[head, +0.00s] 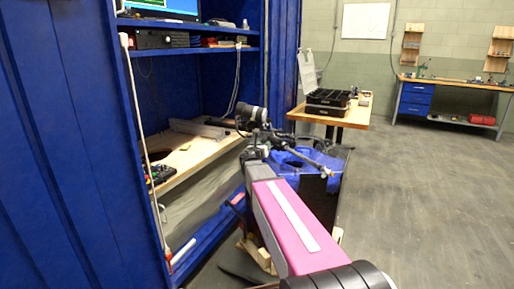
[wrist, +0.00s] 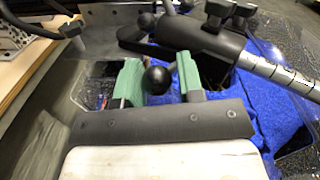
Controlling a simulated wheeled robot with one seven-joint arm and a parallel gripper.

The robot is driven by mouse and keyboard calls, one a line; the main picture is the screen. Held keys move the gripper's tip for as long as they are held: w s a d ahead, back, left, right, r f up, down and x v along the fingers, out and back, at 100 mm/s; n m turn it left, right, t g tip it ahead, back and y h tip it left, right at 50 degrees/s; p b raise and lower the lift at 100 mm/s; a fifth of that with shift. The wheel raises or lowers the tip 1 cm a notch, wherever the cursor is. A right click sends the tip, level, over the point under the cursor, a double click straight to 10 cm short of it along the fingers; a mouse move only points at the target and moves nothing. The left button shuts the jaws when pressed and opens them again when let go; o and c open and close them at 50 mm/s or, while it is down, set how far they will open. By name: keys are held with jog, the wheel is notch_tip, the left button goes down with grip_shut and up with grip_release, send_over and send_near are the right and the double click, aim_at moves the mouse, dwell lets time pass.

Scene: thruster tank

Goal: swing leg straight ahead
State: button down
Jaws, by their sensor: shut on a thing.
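My gripper (wrist: 160,82) has two green fingers, closed around a black ball knob (wrist: 157,80). A black arm (wrist: 200,38) with clamp knobs lies just beyond the fingers. A silver rod with dark marks (wrist: 272,70) runs from it down to the right; this may be the leg, but I cannot tell for sure. In the head view the silver rod (head: 312,160) slants down to the right over a tank with blue inside (head: 322,172). A black cylinder (head: 251,113) stands up at the rod's left end. The gripper's fingers are hidden there behind my arm.
A blue cabinet (head: 60,130) with shelves stands at left, with a wooden worktop (head: 185,150) inside it. A white pole (head: 140,130) stands at its front edge. A wooden table (head: 345,117) with black trays is behind the tank. The floor at right (head: 430,200) is clear.

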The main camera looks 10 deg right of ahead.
jog(key=shift+w+d, duration=0.15)
dwell(0.4)
jog(key=c, duration=0.9)
grip_release()
jog(key=shift+o, duration=0.2)
jog(key=shift+s+a, duration=0.25)
jog(key=shift+s, duration=0.2)
jog(key=v, duration=1)
jog(key=shift+d, duration=0.1)
